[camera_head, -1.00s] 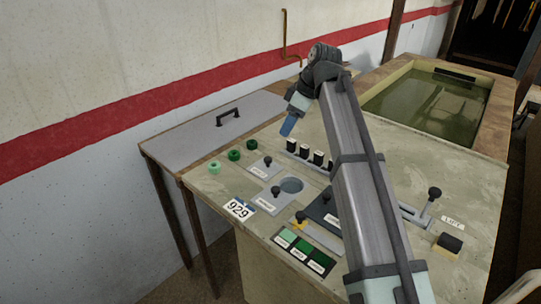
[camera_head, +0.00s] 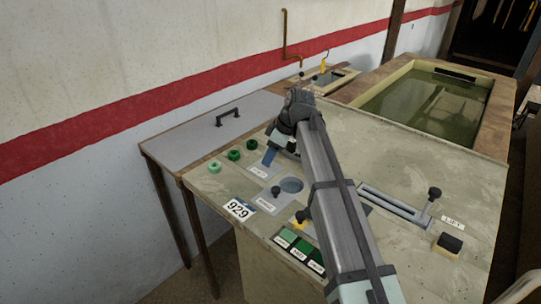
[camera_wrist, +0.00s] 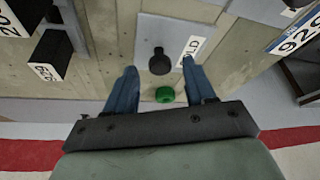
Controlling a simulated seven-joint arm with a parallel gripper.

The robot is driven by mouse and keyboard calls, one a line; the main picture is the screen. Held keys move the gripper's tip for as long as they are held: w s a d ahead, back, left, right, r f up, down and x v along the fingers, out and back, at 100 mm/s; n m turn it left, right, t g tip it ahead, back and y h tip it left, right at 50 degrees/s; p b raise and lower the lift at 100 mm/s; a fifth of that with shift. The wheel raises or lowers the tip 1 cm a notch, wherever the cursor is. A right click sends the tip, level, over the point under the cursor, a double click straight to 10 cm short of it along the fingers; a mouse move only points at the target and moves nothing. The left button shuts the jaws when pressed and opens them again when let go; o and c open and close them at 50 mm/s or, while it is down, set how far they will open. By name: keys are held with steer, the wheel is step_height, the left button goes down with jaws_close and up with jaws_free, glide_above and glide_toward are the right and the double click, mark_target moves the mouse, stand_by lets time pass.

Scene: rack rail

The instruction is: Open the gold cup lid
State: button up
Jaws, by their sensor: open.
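The gold cup lid (camera_wrist: 176,30) is a grey plate with a black knob (camera_wrist: 160,62); its label, partly covered by a finger, shows "OLD". In the head view its plate and label (camera_head: 259,173) lie at the panel's back left, and the knob is hidden by my gripper. My gripper (camera_wrist: 160,78) is open, with blue fingers either side of the line to the knob and nothing held. In the head view my gripper (camera_head: 268,158) hangs low over that plate. I cannot tell how far above the knob the fingertips are.
Green knobs (camera_head: 214,167) stand left of the lid; one green knob (camera_wrist: 165,95) shows between the fingers. A neighbouring plate with a knob (camera_head: 275,191) sits beside an open round hole (camera_head: 291,185). Black labelled blocks (camera_wrist: 52,54) stand close on the wrist view's left.

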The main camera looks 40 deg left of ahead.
steer(key=shift+s+a+f, duration=0.1)
steer(key=shift+a+f, duration=0.1)
steer(key=shift+f, duration=0.3)
steer(key=shift+c, duration=0.3)
jaws_close()
